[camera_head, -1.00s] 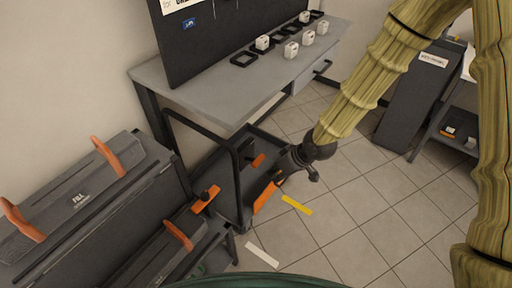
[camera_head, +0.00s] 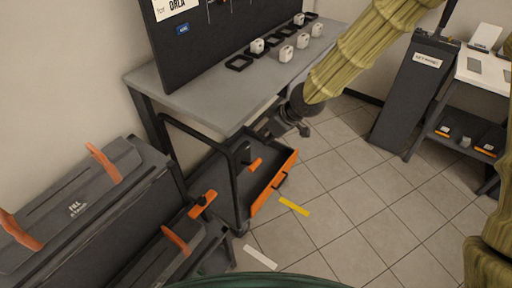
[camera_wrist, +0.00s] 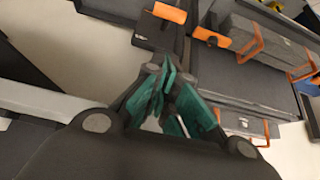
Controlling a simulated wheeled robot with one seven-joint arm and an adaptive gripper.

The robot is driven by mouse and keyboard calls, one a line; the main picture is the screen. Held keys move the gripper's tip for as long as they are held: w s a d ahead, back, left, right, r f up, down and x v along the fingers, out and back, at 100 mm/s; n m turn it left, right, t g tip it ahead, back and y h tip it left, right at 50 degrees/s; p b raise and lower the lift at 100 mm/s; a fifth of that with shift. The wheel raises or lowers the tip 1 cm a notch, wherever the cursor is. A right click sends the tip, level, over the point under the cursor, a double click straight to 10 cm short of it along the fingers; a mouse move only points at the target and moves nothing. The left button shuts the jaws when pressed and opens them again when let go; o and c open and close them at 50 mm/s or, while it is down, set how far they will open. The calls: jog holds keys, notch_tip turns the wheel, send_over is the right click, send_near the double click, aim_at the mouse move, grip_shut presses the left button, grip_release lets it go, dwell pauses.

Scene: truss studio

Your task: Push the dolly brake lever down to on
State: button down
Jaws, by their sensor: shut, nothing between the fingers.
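The dolly (camera_head: 228,207) is a low dark platform with an orange front edge (camera_head: 274,184) and a black tube handle. A small orange lever (camera_head: 255,165) sits beside a black block on it. It appears to be the brake lever; whether it is up or down I cannot tell. It seems to show at the top of the wrist view (camera_wrist: 170,12). My gripper (camera_head: 306,131) is beyond the dolly, right of the lever and apart from it. In the wrist view its teal fingers (camera_wrist: 172,95) are together and empty.
A grey table (camera_head: 205,95) with a dark board and white cubes stands behind the dolly. Dark cases with orange handles (camera_head: 103,160) fill the left, one with an orange latch (camera_head: 203,203). A shelf cart (camera_head: 445,133) stands right.

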jog(key=p, duration=0.1)
send_over(254, 162)
jog(key=f, duration=0.8)
jog(key=shift+w+a, duration=0.15)
jog(key=shift+a, duration=0.2)
notch_tip(254, 162, down, 3)
jog(key=shift+d+r+p, duration=0.1)
jog(key=shift+d+p, duration=0.05)
jog(key=shift+p, duration=0.4)
jog(key=shift+s+d+f, duration=0.15)
jog(key=shift+s+f, duration=0.05)
jog(key=shift+f, duration=0.5)
